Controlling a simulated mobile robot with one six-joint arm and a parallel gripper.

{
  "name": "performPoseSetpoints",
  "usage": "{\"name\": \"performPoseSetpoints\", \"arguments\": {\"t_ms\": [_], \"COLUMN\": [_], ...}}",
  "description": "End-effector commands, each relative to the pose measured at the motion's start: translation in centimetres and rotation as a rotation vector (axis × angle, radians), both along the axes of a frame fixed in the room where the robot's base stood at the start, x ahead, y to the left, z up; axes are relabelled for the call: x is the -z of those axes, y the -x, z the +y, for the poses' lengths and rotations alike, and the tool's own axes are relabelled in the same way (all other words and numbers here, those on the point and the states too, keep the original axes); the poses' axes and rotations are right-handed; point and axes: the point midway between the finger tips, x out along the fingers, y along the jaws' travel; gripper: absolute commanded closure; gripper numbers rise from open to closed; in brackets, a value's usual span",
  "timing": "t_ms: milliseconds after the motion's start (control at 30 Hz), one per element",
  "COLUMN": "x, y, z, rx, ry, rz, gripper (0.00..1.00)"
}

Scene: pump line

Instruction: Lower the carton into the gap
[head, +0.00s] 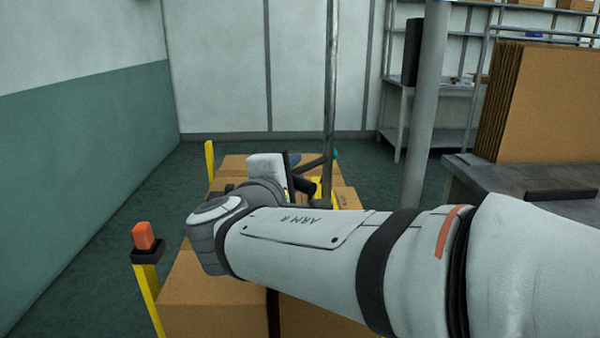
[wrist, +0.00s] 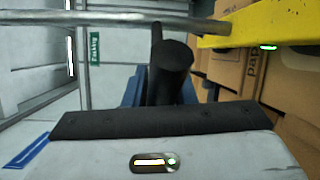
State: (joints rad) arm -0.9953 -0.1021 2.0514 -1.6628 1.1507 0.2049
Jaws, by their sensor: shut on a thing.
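My gripper (head: 293,178) is over a group of brown cartons (head: 215,287), seen from behind my arm in the head view. In the wrist view, its jaws (wrist: 160,92) seem shut on a black handle (wrist: 174,66) with a round end, with blue parts on both sides. The black handle also shows in the head view (head: 306,187). No carton is clearly seen between the jaws. Cartons (wrist: 230,70) stand to the right in the wrist view. My arm hides much of the cartons in the head view, and I cannot make out a gap.
A yellow post with an orange top (head: 143,236) stands left of the cartons, and another yellow post (head: 210,160) behind. A thin metal pole (head: 331,80) and a thick grey column (head: 425,100) rise nearby. Stacked cardboard (head: 545,100) sits on a bench (head: 470,178) at the right. Floor at left is clear.

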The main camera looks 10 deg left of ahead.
Motion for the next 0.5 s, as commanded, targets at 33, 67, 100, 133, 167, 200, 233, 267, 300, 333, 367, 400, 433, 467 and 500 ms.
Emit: {"name": "performPoseSetpoints", "arguments": {"t_ms": [33, 67, 100, 133, 167, 200, 233, 267, 300, 333, 367, 400, 433, 467, 500], "x": [1.4, 1.9, 2.5, 2.9, 3.4, 3.9, 4.2, 4.5, 4.7, 4.7, 4.7, 4.7, 4.6, 4.6, 4.5], "y": [0.0, 0.0, 0.0, 0.0, 0.0, 0.0, 0.0, 0.0, 0.0, 0.0, 0.0, 0.0, 0.0, 0.0, 0.0], "z": [0.0, 0.0, 0.0, 0.0, 0.0, 0.0, 0.0, 0.0, 0.0, 0.0, 0.0, 0.0, 0.0, 0.0, 0.0], "rx": [0.001, 0.001, 0.001, 0.001, 0.001, 0.001, 0.001, 0.001, 0.001, 0.001, 0.001, 0.001, 0.0, 0.0, 0.0], "ry": [0.005, 0.006, 0.006, 0.007, 0.007, 0.007, 0.008, 0.008, 0.008, 0.008, 0.008, 0.008, 0.008, 0.008, 0.008], "rz": [0.007, 0.007, 0.007, 0.008, 0.008, 0.008, 0.008, 0.008, 0.008, 0.008, 0.008, 0.008, 0.008, 0.008, 0.008], "gripper": [1.0, 1.0, 1.0, 1.0, 1.0, 1.0, 1.0, 1.0, 1.0, 1.0, 1.0, 1.0, 1.0, 1.0, 1.0]}}
